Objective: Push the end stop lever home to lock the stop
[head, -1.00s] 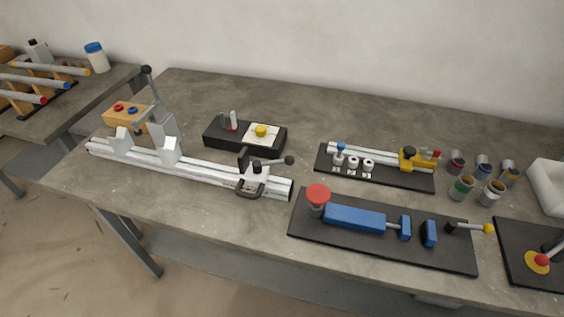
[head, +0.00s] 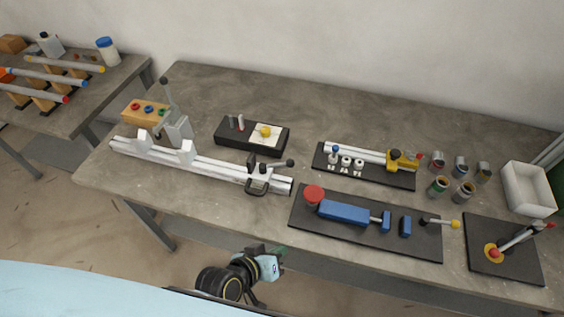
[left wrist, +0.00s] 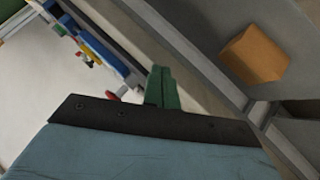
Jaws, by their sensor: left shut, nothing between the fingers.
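The end stop (head: 257,176) is a black and white block near the right end of the white rail (head: 215,169). Its lever (head: 275,165) has a dark knob and points right, lying low over the rail's end. A black loop handle (head: 258,188) hangs at the stop's front. My left gripper (head: 282,251) is in front of the table's near edge, below the stop in the head view and well apart from it. Its green fingers (left wrist: 163,88) are together and empty in the left wrist view. The stop is not recognisable there. My right gripper is not in view.
A black plate with a blue clamp (head: 343,213) lies right of the rail. A black box with a yellow button (head: 265,131) stands behind the stop. A tall grey lever clamp (head: 178,128) stands at the rail's left. Bare table lies in front of the rail.

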